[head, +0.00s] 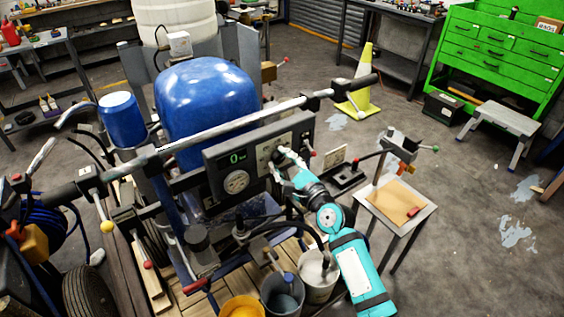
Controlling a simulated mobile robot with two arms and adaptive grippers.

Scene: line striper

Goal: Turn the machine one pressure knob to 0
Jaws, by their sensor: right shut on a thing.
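The line striper machine has a blue tank (207,98) and a dark control panel (213,165). My left gripper is not in view.
A long handlebar (245,122) crosses above the panel. Buckets (283,292) stand below on wooden planks. A small metal stand (397,203) is to the right, with a yellow cone (361,85) and a green tool cabinet (497,50) behind. Open floor lies at the right.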

